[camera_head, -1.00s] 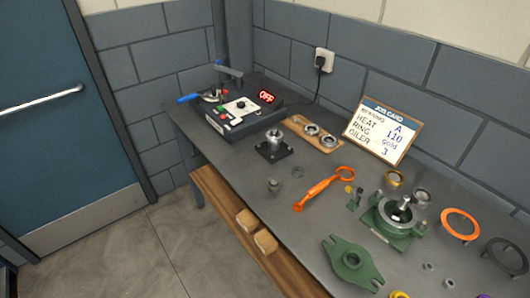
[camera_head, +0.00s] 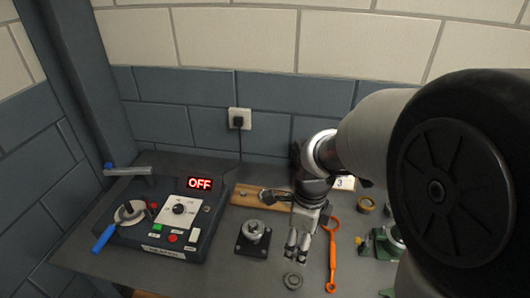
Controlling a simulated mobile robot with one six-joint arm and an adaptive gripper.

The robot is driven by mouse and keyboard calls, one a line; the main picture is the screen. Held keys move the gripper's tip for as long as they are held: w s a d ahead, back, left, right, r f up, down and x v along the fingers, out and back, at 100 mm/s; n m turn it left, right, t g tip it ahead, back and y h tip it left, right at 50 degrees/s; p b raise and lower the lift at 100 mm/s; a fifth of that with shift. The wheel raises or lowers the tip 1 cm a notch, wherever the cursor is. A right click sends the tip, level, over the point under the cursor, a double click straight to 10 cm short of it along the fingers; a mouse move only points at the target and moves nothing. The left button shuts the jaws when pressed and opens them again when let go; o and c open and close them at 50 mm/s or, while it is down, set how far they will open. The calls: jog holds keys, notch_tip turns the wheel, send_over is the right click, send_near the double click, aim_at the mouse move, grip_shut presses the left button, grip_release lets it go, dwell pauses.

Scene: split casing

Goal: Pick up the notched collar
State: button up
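A small grey ring-shaped part (camera_head: 293,281), which looks like the notched collar, lies on the grey bench near its front edge. Its notches are too small to make out. My gripper (camera_head: 297,256) points down just behind and above it in the picture, apart from it. The two fingers show side by side with a narrow gap, and nothing is seen between them. My arm reaches in from the right and hides much of the bench there.
The heater box (camera_head: 170,222) reads OFF at left. A black-based metal fixture (camera_head: 253,238) stands left of my gripper. An orange spanner (camera_head: 333,258) lies close on its right. A wooden board (camera_head: 252,196) lies behind, and a brass ring (camera_head: 365,205) sits further right.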

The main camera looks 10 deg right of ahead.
jog(key=m+b, duration=0.1)
jog(key=b, duration=0.3)
send_over(294, 280)
jog(key=f, duration=1.2)
jog(key=shift+w+d+f, duration=0.2)
jog(key=shift+d+f, duration=0.05)
jog(key=f+b, duration=0.1)
jog(key=f, duration=0.2)
jog(key=f+b, duration=0.1)
jog(key=f, duration=0.1)
jog(key=shift+s+a+b, duration=0.25)
jog(key=shift+b, duration=0.1)
jog(key=shift+f, duration=0.3)
jog(key=shift+f, duration=0.25)
jog(key=c, duration=1)
jog(key=shift+r, duration=0.15)
